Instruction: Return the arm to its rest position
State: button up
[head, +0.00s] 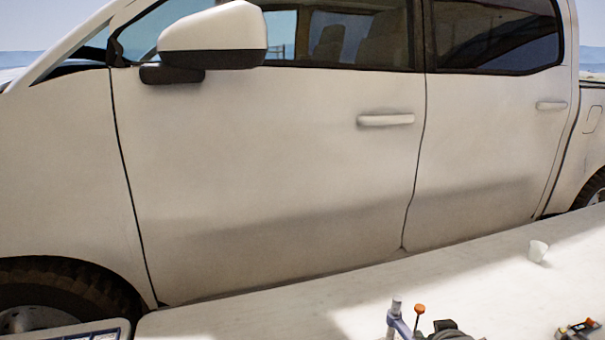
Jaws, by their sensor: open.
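My arm and gripper cannot be made out in the head view. Several artifacts show at the bottom edge, partly cut off. One is a grey-blue upright piece (398,318) on the table. Beside it is an orange-tipped stick (420,311). Just right of these is a dark rounded object (449,331). A small device with orange and dark parts (578,329) lies at the lower right corner.
A pale table (250,322) runs along the bottom, with a white cup (537,251) near its far edge at right. A white pickup truck (270,150) stands close behind it. A dark-edged case or panel (95,332) shows at lower left. The table's middle left is bare.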

jog(key=s+a+r+g+y, duration=0.1)
jog(key=s+a, duration=0.3)
jog(key=s, duration=0.4)
jog(key=s+a+r+g+y, duration=0.1)
jog(key=s+a+r+g, duration=0.2)
jog(key=s, duration=0.5)
jog(key=shift+s+a+r+g, duration=0.35)
jog(key=shift+a+g, duration=0.35)
jog(key=shift+a, duration=0.55)
